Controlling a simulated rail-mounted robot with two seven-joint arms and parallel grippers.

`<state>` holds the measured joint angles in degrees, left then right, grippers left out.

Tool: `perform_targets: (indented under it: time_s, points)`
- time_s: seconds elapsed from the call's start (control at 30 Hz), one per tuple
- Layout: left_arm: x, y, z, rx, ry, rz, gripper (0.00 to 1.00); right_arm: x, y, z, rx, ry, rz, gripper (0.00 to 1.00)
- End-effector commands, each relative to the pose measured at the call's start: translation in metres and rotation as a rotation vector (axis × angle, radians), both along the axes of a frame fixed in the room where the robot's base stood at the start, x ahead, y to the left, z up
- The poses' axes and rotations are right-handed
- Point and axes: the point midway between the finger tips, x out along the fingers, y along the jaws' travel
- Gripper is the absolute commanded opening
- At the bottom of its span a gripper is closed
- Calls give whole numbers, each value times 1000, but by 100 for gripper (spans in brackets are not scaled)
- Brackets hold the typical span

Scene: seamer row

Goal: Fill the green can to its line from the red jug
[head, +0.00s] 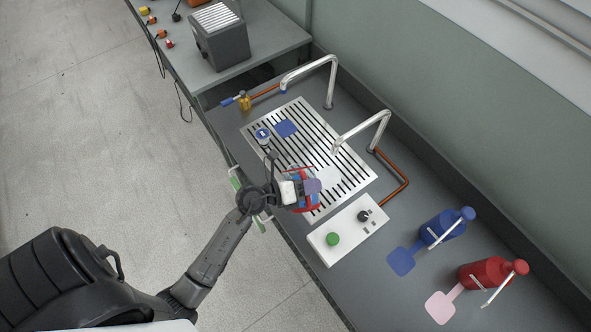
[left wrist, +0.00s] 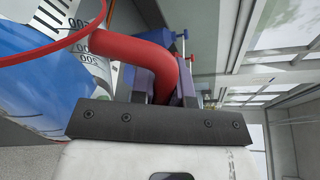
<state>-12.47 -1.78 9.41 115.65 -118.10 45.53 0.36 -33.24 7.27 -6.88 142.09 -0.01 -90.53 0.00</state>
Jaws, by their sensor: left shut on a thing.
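My left gripper (head: 303,190) is shut on the red handle (left wrist: 150,52) of a jug, which passes between its fingers in the left wrist view. The jug's body (left wrist: 40,75) is clear with printed scale marks, a red rim and blue contents. In the head view the red jug (head: 316,207) is mostly hidden under my gripper, above the near right part of the slotted grate. In the left wrist view the jug appears tilted, but that camera is turned too. My right gripper is not in view.
Two bent metal taps (head: 333,80) (head: 388,119) rise behind the grate (head: 301,111). A small round blue-topped container (head: 263,134) stands at its left. A white control box (head: 347,230) with a green button is at right, then blue (head: 443,227) and red (head: 486,272) bottles.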

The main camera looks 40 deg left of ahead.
Motion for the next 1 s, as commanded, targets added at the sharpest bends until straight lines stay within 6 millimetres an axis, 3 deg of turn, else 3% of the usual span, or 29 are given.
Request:
perform_targets:
  time_s: [0.13, 0.2, 0.27, 0.3, 0.33, 0.67, 1.0]
  points:
    - [-2, -1, -4, 10, -7, 0, 0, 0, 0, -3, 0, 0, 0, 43]
    - [-11, -13, -31, 106, -71, -4, 0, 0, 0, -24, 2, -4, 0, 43]
    - [-18, -23, -27, 222, -158, -4, 0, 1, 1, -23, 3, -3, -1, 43]
    - [-22, -28, -47, 281, -198, -4, 0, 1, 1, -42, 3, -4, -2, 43]
    - [-24, -31, -53, 317, -225, -2, 0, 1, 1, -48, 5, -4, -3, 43]
    - [-28, -39, -57, 386, -278, 0, 0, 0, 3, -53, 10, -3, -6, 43]
    - [-38, -53, -92, 483, -346, -1, 0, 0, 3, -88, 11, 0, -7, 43]
